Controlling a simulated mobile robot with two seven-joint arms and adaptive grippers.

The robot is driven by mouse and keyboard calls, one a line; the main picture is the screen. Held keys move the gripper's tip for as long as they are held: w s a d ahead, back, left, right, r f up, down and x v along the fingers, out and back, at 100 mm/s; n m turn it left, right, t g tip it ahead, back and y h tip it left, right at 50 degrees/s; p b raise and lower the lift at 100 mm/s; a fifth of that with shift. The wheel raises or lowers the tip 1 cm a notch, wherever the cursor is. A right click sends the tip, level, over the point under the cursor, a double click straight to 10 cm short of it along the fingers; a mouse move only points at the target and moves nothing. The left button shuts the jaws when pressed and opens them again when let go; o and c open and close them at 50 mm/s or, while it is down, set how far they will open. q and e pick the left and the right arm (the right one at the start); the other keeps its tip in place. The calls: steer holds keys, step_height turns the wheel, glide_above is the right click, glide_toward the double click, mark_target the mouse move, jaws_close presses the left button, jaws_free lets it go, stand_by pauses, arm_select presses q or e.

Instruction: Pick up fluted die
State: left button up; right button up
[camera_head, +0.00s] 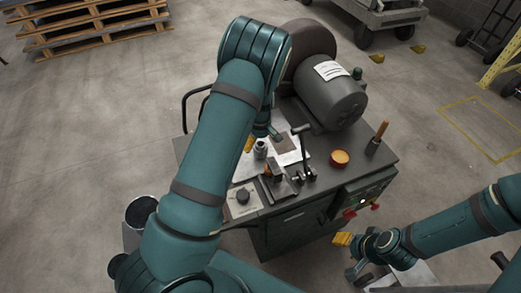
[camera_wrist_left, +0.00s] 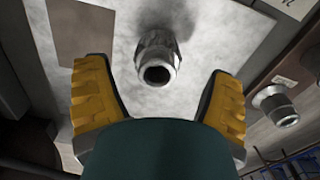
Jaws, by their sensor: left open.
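A grey metal die (camera_wrist_left: 157,62) with a ridged side and a round hole in its end stands on a pale sheet in the left wrist view. It also shows on the workbench in the head view (camera_head: 260,149), where its fluting is too small to make out. My left gripper (camera_wrist_left: 158,100) is open, its yellow-padded fingers on either side of the die and apart from it. In the head view, my left arm hides most of this gripper. My right gripper (camera_head: 350,256) is off the bench's front right side; its finger opening is unclear.
A second metal cylindrical piece (camera_wrist_left: 275,106) is to the right in the wrist view. The bench (camera_head: 220,160) carries a large grey motor housing (camera_head: 332,95), a lever fixture (camera_head: 304,150), an orange-topped round container (camera_head: 340,158) and an upright wooden-handled tool (camera_head: 378,138).

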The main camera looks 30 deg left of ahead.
mark_target(261, 150)
arm_select(q)
steer(key=shift+w+a+f+b, duration=0.1)
steer(key=shift+f+b, duration=0.1)
steer(key=shift+f, duration=1.15)
steer(key=shift+w+f+b, duration=0.1)
steer(key=shift+f+b, duration=0.05)
steer(key=shift+f, duration=1.2)
steer(key=shift+r, duration=0.1)
jaws_close()
steer(key=shift+r, duration=0.1)
